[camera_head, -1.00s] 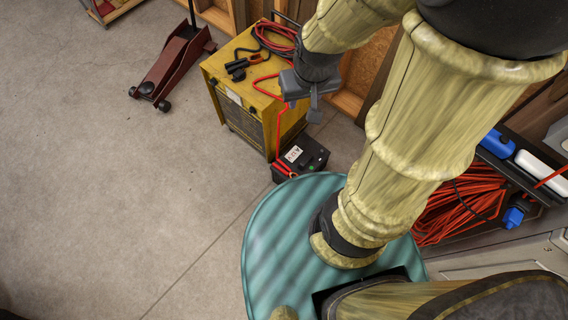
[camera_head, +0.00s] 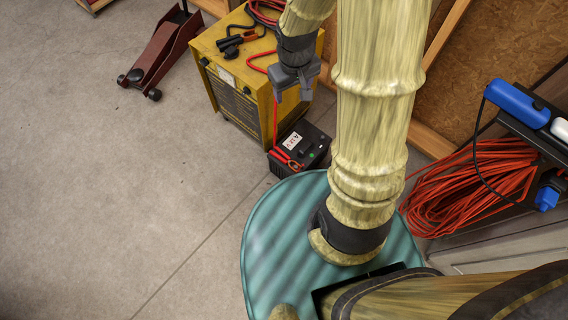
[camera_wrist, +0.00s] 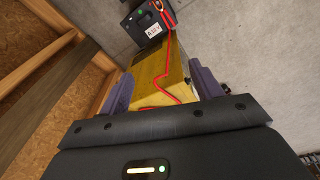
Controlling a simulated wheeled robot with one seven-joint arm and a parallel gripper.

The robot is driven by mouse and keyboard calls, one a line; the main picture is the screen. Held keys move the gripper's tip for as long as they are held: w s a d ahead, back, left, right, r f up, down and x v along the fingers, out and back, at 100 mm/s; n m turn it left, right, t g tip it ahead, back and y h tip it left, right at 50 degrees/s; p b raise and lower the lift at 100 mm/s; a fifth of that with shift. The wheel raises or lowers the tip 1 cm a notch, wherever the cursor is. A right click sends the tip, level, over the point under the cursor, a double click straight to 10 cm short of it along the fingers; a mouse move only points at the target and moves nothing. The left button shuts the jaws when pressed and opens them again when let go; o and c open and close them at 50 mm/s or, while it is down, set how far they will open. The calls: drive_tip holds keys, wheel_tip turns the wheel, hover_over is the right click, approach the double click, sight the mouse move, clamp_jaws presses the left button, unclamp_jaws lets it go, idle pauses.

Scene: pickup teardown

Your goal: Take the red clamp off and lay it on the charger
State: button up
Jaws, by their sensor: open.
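The red clamp (camera_head: 285,159) sits on the top left of the black battery (camera_head: 313,146), with a red cable running up from it to the yellow charger (camera_head: 231,94). In the wrist view the clamp (camera_wrist: 168,17) shows at the top, on the battery (camera_wrist: 142,26). The charger's top also holds a dark clamp (camera_head: 229,42). My gripper (camera_head: 290,95) is open and empty, above the charger's right side. In the wrist view its two fingers (camera_wrist: 162,88) stand apart with the charger (camera_wrist: 158,71) and the red cable between them, below them in depth.
A dark red floor jack (camera_head: 162,52) stands left of the charger. Wooden wall framing (camera_head: 433,139) is behind. Coiled orange cable (camera_head: 470,195) hangs at the right beside a blue-and-white cart tray. The concrete floor at the left is clear.

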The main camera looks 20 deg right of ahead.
drive_tip(key=w+f+n+b, duration=0.2)
drive_tip(key=f+b, duration=0.7)
drive_tip(key=f, duration=0.9)
drive_tip(key=w+a+f+n+g+b, duration=0.1)
drive_tip(key=w+f+b, duration=0.4)
drive_tip(key=f, duration=1.3)
drive_tip(key=n+b, duration=0.1)
drive_tip(key=b, duration=0.3)
drive_tip(key=shift+w+a+f+g, duration=0.2)
drive_tip(key=shift+w+f+g, duration=0.05)
drive_tip(key=shift+w+g, duration=0.1)
drive_tip(key=b, duration=0.7)
hover_over(282, 155)
drive_tip(key=s, duration=0.1)
drive_tip(key=f, duration=1.2)
drive_tip(key=shift+a+f, duration=0.1)
drive_tip(key=shift+a, duration=0.2)
drive_tip(key=f+b, duration=0.4)
drive_tip(key=f, duration=0.1)
drive_tip(key=shift+d+f+b, duration=0.15)
drive_tip(key=shift+d+b, duration=0.05)
drive_tip(key=shift+b, duration=0.2)
